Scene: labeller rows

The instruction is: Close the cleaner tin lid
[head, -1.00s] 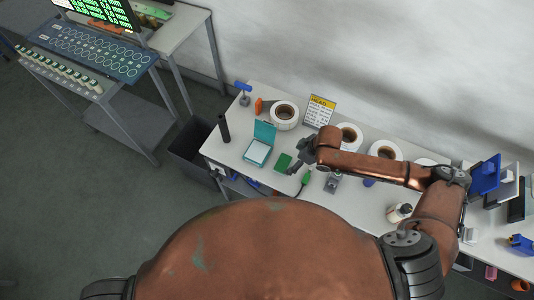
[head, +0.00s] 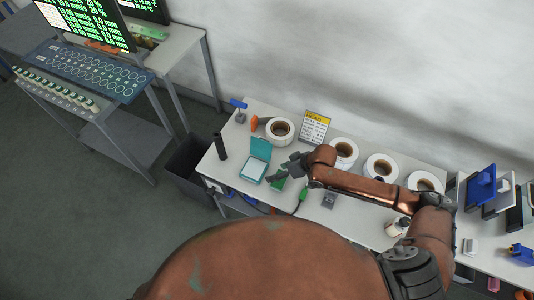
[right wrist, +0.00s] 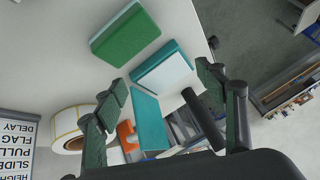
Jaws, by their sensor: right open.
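The cleaner tin (head: 251,170) is a small teal box with a white inside, near the left end of the bench. Its teal lid (head: 260,147) stands up open at the back edge. In the right wrist view the tin (right wrist: 164,68) and its raised lid (right wrist: 148,118) appear beyond my fingers. My right gripper (head: 277,173) is open and empty, just right of the tin, above the bench. Its fingers (right wrist: 160,88) show apart in the right wrist view, with the lid between them in the picture. I see no contact. My left gripper is out of view.
A green block (head: 279,184) lies right of the tin, partly under my gripper. Label rolls (head: 280,130) and a sign (head: 314,128) stand behind. A dark bin (head: 187,168) stands on the floor left of the bench.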

